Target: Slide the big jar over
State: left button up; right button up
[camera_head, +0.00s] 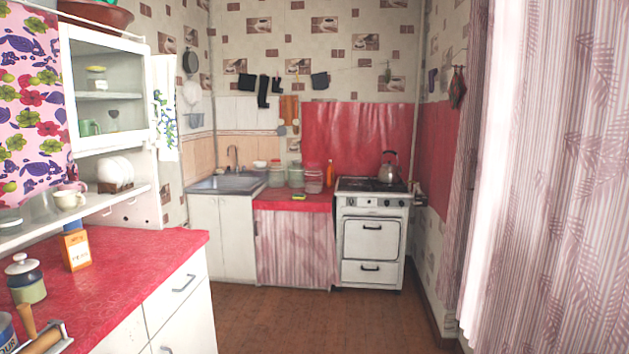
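Several jars stand together on the far red counter (265,201), between the sink and the stove. They include a greenish jar with a reddish lid (277,176), a jar beside it (296,177) and a clear jar (313,181) at the right front. A lidded pot-like jar (26,281) with a white lid and olive body stands on the near left counter. I cannot tell for sure which one is the big jar. Neither of my grippers shows in this view.
The stove (371,238) carries a kettle (390,167). An orange bottle (330,174) stands behind the clear jar. The near counter (130,262) holds an orange box (76,250) and a wooden-handled item (42,339). The brown floor (320,320) is clear.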

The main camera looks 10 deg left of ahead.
aim_at(313, 174)
jog(key=i, duration=5.25)
